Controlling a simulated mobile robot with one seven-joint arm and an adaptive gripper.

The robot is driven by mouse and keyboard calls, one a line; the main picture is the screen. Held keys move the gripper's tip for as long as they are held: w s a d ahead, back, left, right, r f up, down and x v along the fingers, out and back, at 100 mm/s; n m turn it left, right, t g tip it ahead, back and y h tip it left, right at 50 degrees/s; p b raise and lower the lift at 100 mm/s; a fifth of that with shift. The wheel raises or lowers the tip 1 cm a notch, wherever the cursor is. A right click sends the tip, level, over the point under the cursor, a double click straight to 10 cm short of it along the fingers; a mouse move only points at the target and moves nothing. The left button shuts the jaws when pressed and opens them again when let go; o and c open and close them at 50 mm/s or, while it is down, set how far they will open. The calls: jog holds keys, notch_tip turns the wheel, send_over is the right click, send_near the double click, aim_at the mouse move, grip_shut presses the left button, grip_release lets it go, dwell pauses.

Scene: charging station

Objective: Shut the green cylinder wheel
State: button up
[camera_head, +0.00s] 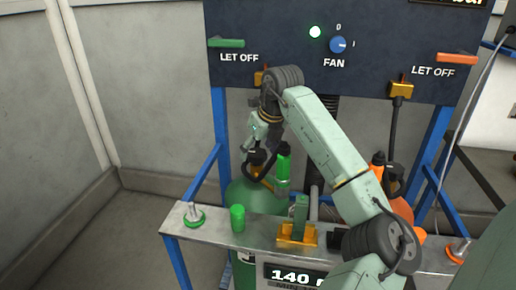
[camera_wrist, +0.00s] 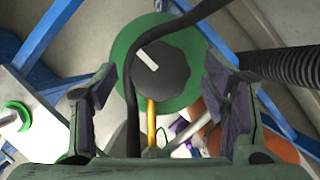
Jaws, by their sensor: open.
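The green cylinder (camera_head: 243,196) stands behind the metal shelf. In the wrist view its round green top (camera_wrist: 124,48) shows from above, with the dark round wheel (camera_wrist: 168,72) in its middle. A white mark on the wheel slants toward the upper left. A brass-coloured stem (camera_wrist: 151,122) runs from the wheel toward my gripper. My gripper (camera_head: 257,152) is over the cylinder's top in the head view, which partly hides the wheel. In the wrist view my gripper (camera_wrist: 168,98) is open, its fingers spread wide to either side, with the wheel beyond them.
A black hose (camera_wrist: 131,85) crosses close to the wheel's left side. The shelf (camera_head: 260,228) carries a green cup-like piece (camera_head: 237,218) and a brass clamp (camera_head: 297,235). An orange cylinder (camera_head: 402,211) stands at right. The dark panel (camera_head: 290,50) rises behind my arm.

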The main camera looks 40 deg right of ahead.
jog(key=shift+w+f, duration=0.1)
jog(key=shift+f, duration=0.05)
jog(key=c, duration=1.2)
jog(key=shift+o, duration=0.2)
